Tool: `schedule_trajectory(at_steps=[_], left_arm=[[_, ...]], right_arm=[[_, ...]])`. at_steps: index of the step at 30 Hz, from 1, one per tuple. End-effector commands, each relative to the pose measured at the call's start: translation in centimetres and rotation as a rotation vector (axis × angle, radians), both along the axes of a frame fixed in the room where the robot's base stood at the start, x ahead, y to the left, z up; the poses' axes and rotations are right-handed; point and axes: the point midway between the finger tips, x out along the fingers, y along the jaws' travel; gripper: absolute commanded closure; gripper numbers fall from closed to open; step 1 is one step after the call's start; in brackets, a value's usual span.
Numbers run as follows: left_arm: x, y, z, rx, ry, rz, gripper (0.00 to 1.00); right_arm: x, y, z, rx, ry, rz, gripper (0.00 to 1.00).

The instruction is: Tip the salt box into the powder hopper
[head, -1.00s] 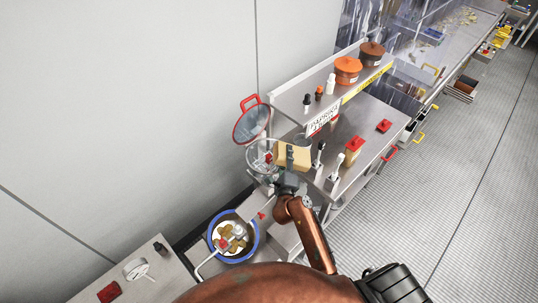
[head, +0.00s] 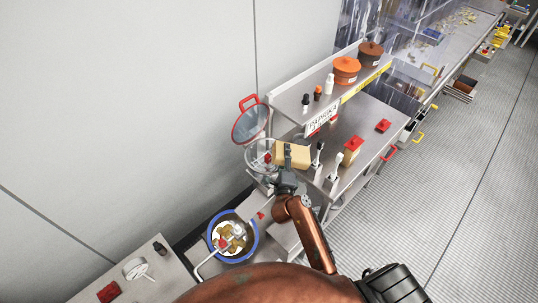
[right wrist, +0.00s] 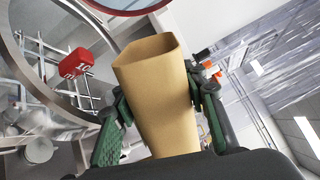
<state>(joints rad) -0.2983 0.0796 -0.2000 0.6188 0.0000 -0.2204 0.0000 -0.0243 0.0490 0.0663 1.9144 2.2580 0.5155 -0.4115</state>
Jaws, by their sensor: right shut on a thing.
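The salt box (head: 293,153) is a tan carton in my right gripper (head: 287,158). In the head view it lies tilted over on its side, beside and partly over the clear round powder hopper (head: 251,161). In the right wrist view the box (right wrist: 155,90) has an open mouth, and the green fingers of the right gripper (right wrist: 155,110) press its two sides. The hopper rim (right wrist: 105,28) curves to the left of the box there. A red block (right wrist: 76,63) with white marks shows within the rim. No powder is seen falling. My left gripper is not in view.
The red-rimmed hopper lid (head: 250,122) stands open behind. A blue-rimmed drum (head: 255,243) sits below.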

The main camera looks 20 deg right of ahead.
Motion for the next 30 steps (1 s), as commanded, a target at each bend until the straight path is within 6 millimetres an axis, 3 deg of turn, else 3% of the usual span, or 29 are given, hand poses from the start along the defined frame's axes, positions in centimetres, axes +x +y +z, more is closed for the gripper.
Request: schedule_trajectory(at_steps=[9,16,30], left_arm=[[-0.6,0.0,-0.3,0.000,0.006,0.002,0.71],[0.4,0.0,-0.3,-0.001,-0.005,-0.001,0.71],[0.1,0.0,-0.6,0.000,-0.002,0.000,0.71]], right_arm=[[0.2,0.3,0.2,-0.033,0.014,-0.003,0.99],[0.4,0.8,0.4,-0.056,0.024,0.003,0.99],[0.7,1.4,0.6,-0.102,0.047,0.002,0.99]])
